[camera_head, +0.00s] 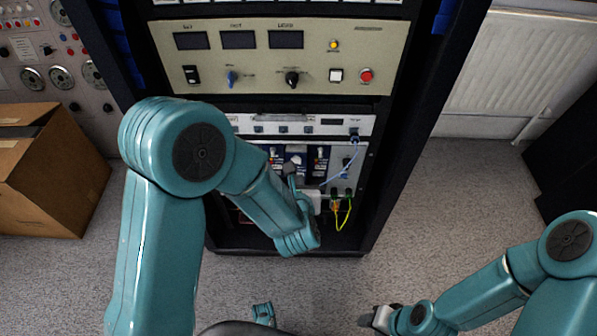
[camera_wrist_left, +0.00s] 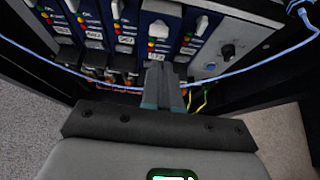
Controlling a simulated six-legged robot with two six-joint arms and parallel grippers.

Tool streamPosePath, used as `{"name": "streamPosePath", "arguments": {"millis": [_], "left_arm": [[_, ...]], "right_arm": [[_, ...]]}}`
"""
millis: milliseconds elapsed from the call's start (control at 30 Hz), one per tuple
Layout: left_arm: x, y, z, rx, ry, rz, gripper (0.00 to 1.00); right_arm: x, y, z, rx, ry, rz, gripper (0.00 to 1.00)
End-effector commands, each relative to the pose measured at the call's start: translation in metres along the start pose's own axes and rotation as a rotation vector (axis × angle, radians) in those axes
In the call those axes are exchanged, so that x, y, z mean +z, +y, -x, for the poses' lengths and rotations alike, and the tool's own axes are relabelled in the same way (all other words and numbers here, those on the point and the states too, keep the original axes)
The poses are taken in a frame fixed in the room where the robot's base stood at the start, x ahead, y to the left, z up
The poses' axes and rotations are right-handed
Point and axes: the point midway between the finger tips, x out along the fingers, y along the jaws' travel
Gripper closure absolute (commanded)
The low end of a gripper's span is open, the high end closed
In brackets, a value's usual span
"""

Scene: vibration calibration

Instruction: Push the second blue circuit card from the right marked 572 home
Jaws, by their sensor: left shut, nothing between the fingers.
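Several blue circuit cards with pale handles, coloured lights and small labels stand in a row in the rack. The second blue card from the right (camera_wrist_left: 158,22) is right beyond my left fingertips in the left wrist view; its number is too small to read, and it seems to stand out further than its neighbours. The rightmost blue card (camera_wrist_left: 194,32) is just right of it. My left gripper (camera_head: 291,172) is shut and empty, its tips at the card's front; it also shows in the wrist view (camera_wrist_left: 163,72). Contact cannot be told. My right gripper (camera_head: 368,320) is low, away from the rack.
A pale blue cable (camera_wrist_left: 240,75) runs across the front of the rack, passing by my left fingers. Yellow-green wires (camera_head: 343,212) hang below right. A beige control panel (camera_head: 270,60) is above. A cardboard box (camera_head: 50,175) stands on the floor at left.

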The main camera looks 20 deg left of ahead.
Motion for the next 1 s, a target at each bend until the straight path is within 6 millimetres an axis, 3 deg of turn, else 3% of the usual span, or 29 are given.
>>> {"name": "streamPosePath", "arguments": {"millis": [200, 700, 1000], "left_arm": [[0.015, 0.000, -0.029, 0.001, -0.001, 0.002, 1.00], [0.020, 0.000, -0.039, 0.000, 0.000, 0.000, 1.00], [0.036, 0.000, -0.069, 0.001, 0.000, 0.003, 1.00]], "right_arm": [[0.000, 0.000, 0.000, 0.000, 0.000, 0.000, 0.57], [0.000, 0.000, -0.001, 0.000, 0.000, 0.000, 0.57], [0.000, 0.007, -0.019, 0.000, 0.000, 0.000, 0.57]]}}
